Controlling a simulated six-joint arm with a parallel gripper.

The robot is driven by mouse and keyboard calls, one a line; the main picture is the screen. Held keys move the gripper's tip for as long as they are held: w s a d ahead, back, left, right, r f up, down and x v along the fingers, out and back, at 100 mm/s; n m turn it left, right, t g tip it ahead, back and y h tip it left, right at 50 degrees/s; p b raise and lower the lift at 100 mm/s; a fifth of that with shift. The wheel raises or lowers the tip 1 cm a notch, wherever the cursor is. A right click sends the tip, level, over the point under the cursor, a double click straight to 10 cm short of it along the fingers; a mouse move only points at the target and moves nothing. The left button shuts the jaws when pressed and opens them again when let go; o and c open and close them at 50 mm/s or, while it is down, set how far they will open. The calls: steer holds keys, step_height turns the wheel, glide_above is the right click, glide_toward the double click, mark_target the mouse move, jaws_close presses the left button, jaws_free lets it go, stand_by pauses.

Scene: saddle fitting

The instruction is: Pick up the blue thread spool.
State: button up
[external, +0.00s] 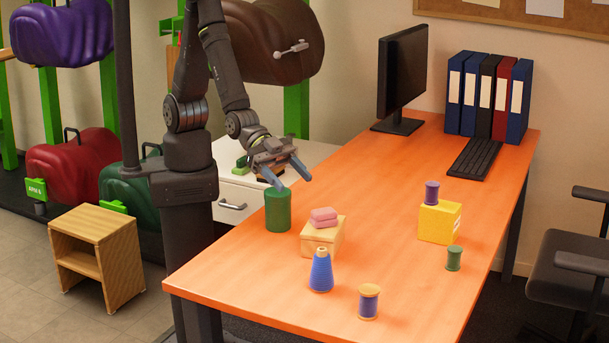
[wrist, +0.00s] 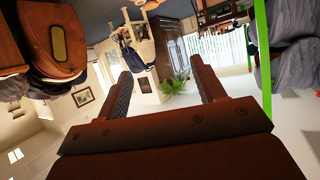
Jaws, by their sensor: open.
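A spool with blue thread and wooden ends (external: 368,302) stands upright near the front edge of the orange table in the external view. A blue cone of thread (external: 321,272) stands to its left and a little behind. My gripper (external: 291,180) is open and empty above the back left part of the table, near the green cylinder. It is well apart from the spool, up and to the left of it in the picture. The wrist view shows the open jaws (wrist: 167,88) with nothing between them, and no spool.
A green cylinder (external: 278,210), a tan box (external: 321,237) with pink blocks (external: 323,217), a yellow box (external: 439,222) topped by a purple spool (external: 432,192), and a green spool (external: 454,259) stand on the table (external: 240,300). Monitor, binders and keyboard are behind.

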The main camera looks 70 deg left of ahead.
steer(key=w+d+m+g+y, duration=0.35)
steer(key=w+d, duration=0.25)
steer(key=d, duration=0.4)
steer(key=w+d+m+g+y, duration=0.3)
steer(key=w+d+m+g, duration=0.15)
steer(key=w+d, duration=0.35)
glide_toward(369, 288)
steer(key=shift+t+h, duration=0.25)
steer(key=shift+t, duration=0.05)
steer(key=x, duration=0.4)
steer(key=a+x, duration=0.1)
steer(key=x, duration=0.3)
steer(key=f+x, duration=0.1)
steer(key=x, duration=0.3)
steer(key=shift+a+f, duration=0.1)
steer(key=c, duration=0.9)
